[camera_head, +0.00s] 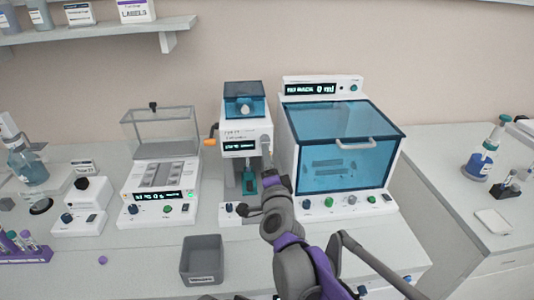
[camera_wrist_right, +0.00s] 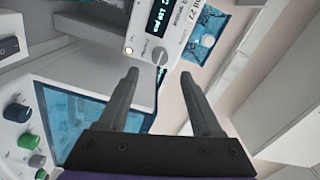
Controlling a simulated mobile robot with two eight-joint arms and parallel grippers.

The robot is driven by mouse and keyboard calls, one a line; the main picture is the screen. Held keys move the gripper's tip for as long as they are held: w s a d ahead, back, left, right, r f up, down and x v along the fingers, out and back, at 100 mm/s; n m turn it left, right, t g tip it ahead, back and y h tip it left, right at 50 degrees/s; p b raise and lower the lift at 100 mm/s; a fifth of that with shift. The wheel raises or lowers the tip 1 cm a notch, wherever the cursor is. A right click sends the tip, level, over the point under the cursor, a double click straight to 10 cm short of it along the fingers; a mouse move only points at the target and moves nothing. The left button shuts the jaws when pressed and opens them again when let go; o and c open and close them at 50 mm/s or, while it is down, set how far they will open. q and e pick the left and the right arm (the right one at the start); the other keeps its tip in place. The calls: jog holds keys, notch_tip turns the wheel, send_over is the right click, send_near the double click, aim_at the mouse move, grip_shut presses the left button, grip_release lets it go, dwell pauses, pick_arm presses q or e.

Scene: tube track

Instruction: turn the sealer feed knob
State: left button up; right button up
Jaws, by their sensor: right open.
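The sealer (camera_head: 236,134) is the narrow white unit in the middle of the bench, with a blue clear top, a lit display and an orange-tipped handle on its left. In the right wrist view, a round grey knob (camera_wrist_right: 160,56) sits on its white face beside the lit display. My right gripper (camera_head: 266,158) is in front of the sealer in the head view and covers part of its right side. In the wrist view its two fingers (camera_wrist_right: 159,78) are open and empty, with the knob showing between and beyond the tips. Contact is not visible. My left gripper is not in view.
A white cabinet with a blue clear lid (camera_head: 345,130) stands close on the right. A balance with a clear box (camera_head: 160,130) is on the left. A grey bin (camera_head: 202,260) sits in front. Bare bench lies around the bin.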

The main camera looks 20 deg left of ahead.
jog(key=shift+v, duration=1.55)
jog(key=s+d+f+n+g+h+p, duration=0.1)
jog(key=s+d+f+n, duration=0.1)
jog(key=d, duration=0.5)
jog(key=s+d+f+n+g+h, duration=0.1)
jog(key=s+d+f+n+g, duration=0.15)
jog(key=d, duration=0.45)
jog(key=s+d+f+n+g+h+p, duration=0.1)
jog(key=s+d+f+n, duration=0.15)
jog(key=d, duration=0.45)
jog(key=s+d+f+g+h, duration=0.2)
jog(key=s+d+f+h, duration=0.1)
jog(key=s+d+f, duration=0.3)
jog(key=s+d+f+n+g+h+p, duration=0.1)
jog(key=s+d+f+g+h, duration=0.2)
jog(key=s+d+f, duration=0.3)
jog(key=s+d, duration=0.5)
jog(key=d, duration=0.3)
jog(key=shift+s+d+f+n+h, duration=0.25)
jog(key=shift+s+n+h, duration=0.05)
jog(key=shift+s, duration=0.05)
